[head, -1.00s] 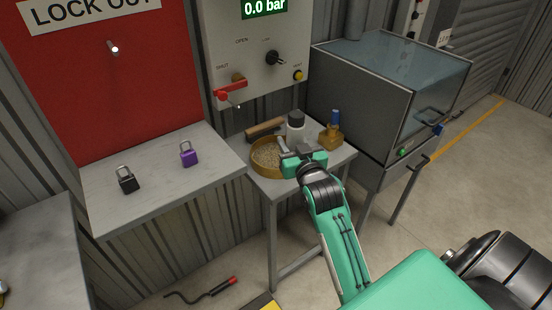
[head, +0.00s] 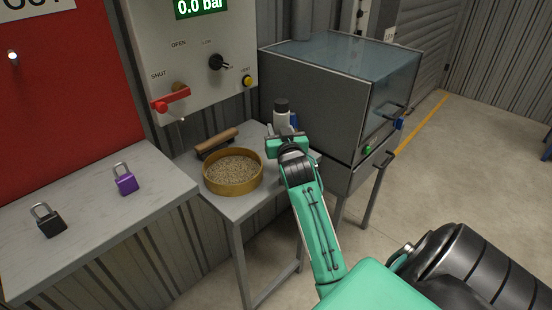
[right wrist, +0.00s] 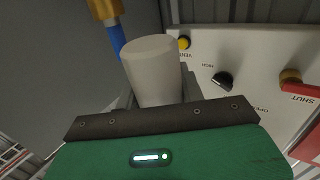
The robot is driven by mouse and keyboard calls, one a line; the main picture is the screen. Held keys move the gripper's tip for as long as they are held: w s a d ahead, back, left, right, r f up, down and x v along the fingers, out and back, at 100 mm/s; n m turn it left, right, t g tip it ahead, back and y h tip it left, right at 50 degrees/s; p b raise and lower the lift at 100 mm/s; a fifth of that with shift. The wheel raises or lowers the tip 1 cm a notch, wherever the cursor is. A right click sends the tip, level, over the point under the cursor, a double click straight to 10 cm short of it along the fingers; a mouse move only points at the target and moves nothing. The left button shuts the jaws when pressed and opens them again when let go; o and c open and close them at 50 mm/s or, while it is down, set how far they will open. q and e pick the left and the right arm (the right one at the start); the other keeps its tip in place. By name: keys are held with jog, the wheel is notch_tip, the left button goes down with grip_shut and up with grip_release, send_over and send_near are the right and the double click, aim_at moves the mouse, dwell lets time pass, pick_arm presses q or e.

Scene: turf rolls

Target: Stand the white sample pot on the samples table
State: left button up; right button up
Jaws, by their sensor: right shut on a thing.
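The white sample pot (head: 281,115) has a dark lid and stands upright in my right gripper (head: 286,138). In the right wrist view the white pot (right wrist: 152,70) fills the space beyond the gripper's dark jaw edge, and its pale end face shows clear of any surface. The gripper is shut on the pot, over the back right of a small grey table (head: 240,207). The gripper hides the pot's lower part in the head view. No label shows which table is the samples table. My left gripper is out of view.
A brass sieve of grain (head: 233,172) and a wooden-handled brush (head: 216,142) lie on the small table. A blue-and-brass tool (right wrist: 112,30) is close beside the pot. A grey cabinet (head: 335,95) stands right. A bench (head: 85,215) with two padlocks is at left.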

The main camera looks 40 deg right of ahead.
notch_tip(320, 180, down, 6)
jog(key=shift+r, duration=0.25)
notch_tip(320, 180, down, 4)
jog(key=shift+r+b, duration=0.25)
jog(key=shift+b, duration=0.05)
jog(key=shift+f, duration=0.35)
jog(key=o, duration=0.6)
jog(key=shift+f, duration=0.15)
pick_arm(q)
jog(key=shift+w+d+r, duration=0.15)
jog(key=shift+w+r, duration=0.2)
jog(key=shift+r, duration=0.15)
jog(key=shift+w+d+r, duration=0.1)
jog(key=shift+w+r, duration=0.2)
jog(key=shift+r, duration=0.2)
pick_arm(e)
jog(key=shift+o, duration=0.8)
